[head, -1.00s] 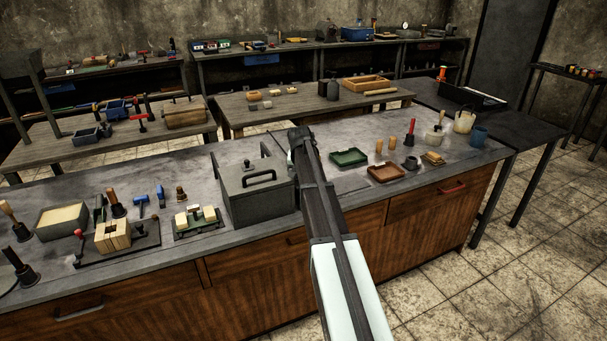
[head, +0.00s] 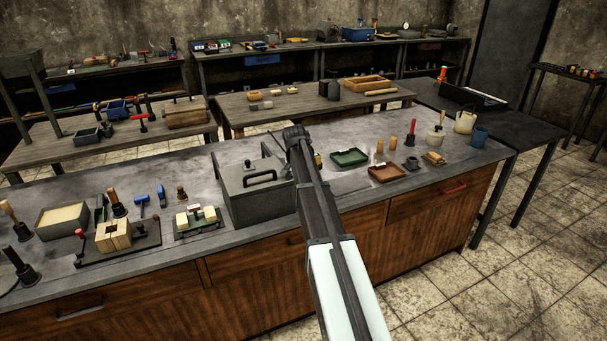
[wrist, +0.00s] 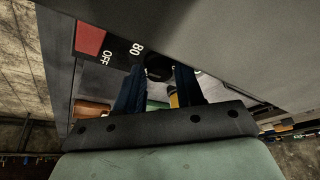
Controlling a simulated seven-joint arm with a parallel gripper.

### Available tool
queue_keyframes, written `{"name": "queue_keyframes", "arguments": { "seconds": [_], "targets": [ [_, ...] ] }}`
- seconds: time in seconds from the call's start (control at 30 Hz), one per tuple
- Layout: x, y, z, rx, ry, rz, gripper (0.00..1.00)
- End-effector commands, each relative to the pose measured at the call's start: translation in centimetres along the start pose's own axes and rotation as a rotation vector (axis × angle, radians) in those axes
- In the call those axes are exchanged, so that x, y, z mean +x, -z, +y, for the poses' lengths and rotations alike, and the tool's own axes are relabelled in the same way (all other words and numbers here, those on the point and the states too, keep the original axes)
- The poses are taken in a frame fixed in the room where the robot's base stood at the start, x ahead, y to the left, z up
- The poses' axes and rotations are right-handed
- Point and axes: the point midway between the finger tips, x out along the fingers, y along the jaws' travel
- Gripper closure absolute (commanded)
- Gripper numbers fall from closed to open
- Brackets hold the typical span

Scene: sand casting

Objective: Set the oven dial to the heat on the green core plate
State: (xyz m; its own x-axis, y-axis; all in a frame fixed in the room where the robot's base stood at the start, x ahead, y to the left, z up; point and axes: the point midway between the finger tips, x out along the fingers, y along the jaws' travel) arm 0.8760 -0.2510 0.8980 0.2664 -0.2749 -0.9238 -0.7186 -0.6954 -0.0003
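The oven (head: 255,192) is a grey box with a black top handle on the front bench. My gripper (wrist: 160,72) is at its right side, hidden behind my own arm in the head view. In the wrist view, two dark blue fingers stand apart with a dark round knob, seemingly the dial (wrist: 159,68), between the tips. I cannot tell whether they touch it. The panel beside it shows a red patch (wrist: 90,39) and the marks OFF and 80. The dial's pointer cannot be read. A fixture with a green part (head: 208,213) sits left of the oven; no heat marking is readable.
A green tray (head: 350,157) and a brown tray (head: 387,173) lie right of my arm, with small cores and jars beyond. A vise-like clamp with a wooden block (head: 114,236) and several tools stand at the left of the bench.

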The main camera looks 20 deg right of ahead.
Motion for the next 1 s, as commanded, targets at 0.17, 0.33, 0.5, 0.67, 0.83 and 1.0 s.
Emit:
{"name": "queue_keyframes", "arguments": {
  "seconds": [0.17, 0.33, 0.5, 0.67, 0.83, 1.0],
  "targets": [
    [0.0, 0.0, 0.0, -0.001, 0.000, 0.000, 0.45],
    [0.0, 0.0, 0.0, -0.001, 0.000, 0.000, 0.43],
    [-0.3, 0.0, 0.0, -0.001, 0.000, 0.000, 0.43],
    [-2.0, 0.0, 0.0, -0.002, 0.001, 0.001, 0.43],
    [-5.1, 0.0, 0.0, -0.001, 0.002, 0.002, 0.43],
    [-8.3, 0.0, 0.0, -0.001, 0.001, 0.002, 0.43]
  ]
}}
